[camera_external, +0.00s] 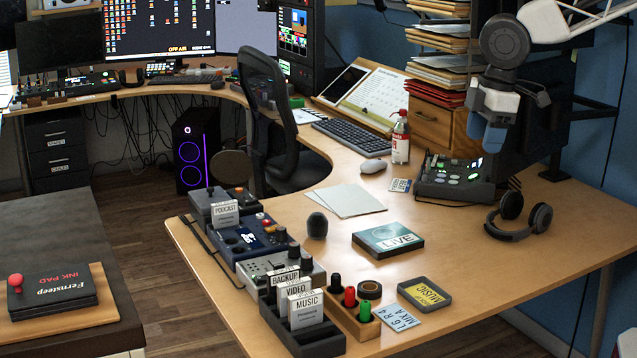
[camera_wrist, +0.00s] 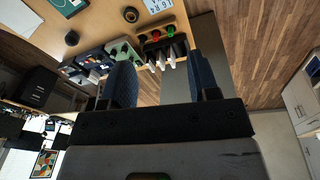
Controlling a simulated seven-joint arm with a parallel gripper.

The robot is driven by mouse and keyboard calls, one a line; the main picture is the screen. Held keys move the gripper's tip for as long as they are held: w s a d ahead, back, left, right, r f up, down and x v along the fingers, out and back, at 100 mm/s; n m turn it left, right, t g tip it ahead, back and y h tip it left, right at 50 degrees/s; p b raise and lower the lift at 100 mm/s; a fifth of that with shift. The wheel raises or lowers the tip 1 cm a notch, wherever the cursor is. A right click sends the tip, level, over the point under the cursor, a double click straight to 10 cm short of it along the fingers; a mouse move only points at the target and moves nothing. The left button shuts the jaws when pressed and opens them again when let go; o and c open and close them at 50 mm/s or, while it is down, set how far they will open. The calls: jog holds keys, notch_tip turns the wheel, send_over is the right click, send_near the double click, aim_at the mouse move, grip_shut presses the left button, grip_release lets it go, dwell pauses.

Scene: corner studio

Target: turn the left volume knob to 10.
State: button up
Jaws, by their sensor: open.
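A blue panel (camera_external: 246,239) with dark round knobs and a small screen lies near the desk's left edge. A grey panel (camera_external: 274,270) with several dark upright knobs sits in front of it. A small dark console (camera_external: 455,178) with lit green buttons stands farther right. I cannot tell which of these bears the left volume knob, and no scale is readable. My gripper (camera_external: 487,138) hangs at the upper right, above the console and headphones, clear of the knobs. In the wrist view my gripper (camera_wrist: 165,82) shows two blue fingers apart with nothing between them.
A card holder (camera_external: 313,341), a wooden tray (camera_external: 352,318) of stamps, a LIVE box (camera_external: 388,240) and a dark ball (camera_external: 317,225) stand near the panels. Headphones (camera_external: 519,217), a bottle (camera_external: 401,140) and paper trays (camera_external: 441,69) are at right. The desk's middle (camera_external: 450,235) is clear.

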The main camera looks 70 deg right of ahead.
jog(key=w+d+f+n, duration=0.1)
jog(key=w+f+n, duration=0.25)
jog(key=w, duration=0.85)
jog(key=n+g, duration=0.2)
jog(key=n, duration=0.6)
send_over(307, 256)
notch_tip(307, 256, down, 22)
jog(key=shift+s+a+r, duration=0.1)
jog(key=shift+s+a, duration=0.05)
jog(key=shift+f, duration=0.25)
jog(key=shift+f, duration=0.15)
jog(key=shift+f, duration=3.75)
jog(key=c, duration=0.9)
